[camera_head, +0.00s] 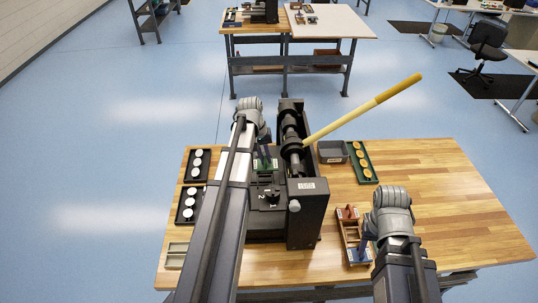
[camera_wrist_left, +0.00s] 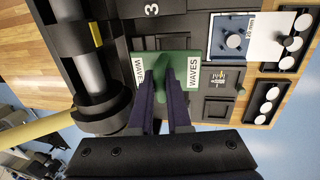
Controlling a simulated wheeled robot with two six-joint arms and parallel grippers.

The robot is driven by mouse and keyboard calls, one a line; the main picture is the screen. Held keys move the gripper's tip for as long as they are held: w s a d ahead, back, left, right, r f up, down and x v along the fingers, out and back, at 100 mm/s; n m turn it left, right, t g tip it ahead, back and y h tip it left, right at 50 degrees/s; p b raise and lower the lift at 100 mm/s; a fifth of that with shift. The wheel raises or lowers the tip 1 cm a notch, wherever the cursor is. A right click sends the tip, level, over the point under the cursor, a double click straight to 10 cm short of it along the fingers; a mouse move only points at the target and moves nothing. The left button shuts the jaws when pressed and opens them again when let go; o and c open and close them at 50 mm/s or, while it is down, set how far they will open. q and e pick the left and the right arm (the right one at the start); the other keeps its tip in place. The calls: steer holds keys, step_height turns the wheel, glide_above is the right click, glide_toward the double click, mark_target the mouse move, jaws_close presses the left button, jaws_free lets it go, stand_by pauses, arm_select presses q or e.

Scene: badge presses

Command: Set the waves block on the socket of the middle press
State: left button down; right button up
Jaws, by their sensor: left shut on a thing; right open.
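The green waves block (camera_wrist_left: 178,72), with white WAVES labels at both ends, fills the middle of the left wrist view. My left gripper (camera_wrist_left: 165,85) is shut on its raised grip. In the head view my left gripper (camera_head: 264,158) and the green block (camera_head: 265,165) are over the black press bed, left of the tall press column (camera_head: 307,205). I cannot tell whether the block touches the surface below. A number 2 marks the bed (camera_head: 271,196) nearer me; a 3 shows in the left wrist view. My right gripper (camera_head: 362,246) is open at the wooden rack.
A long yellow lever (camera_head: 365,108) slants up right from the press. Black trays of white discs (camera_head: 198,165) stand left. A grey bin (camera_head: 333,151) and a green tray of orange discs (camera_head: 362,172) stand right. The wooden rack (camera_head: 347,225) holds a red-brown block. The table's right side is clear.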

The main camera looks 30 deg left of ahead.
mark_target(265, 172)
arm_select(q)
steer(key=shift+s, duration=0.15)
steer(key=shift+f+b, duration=1.5)
steer(key=shift+b, duration=0.05)
steer(key=shift+f+b, duration=2.5)
steer(key=c, duration=0.8)
jaws_free()
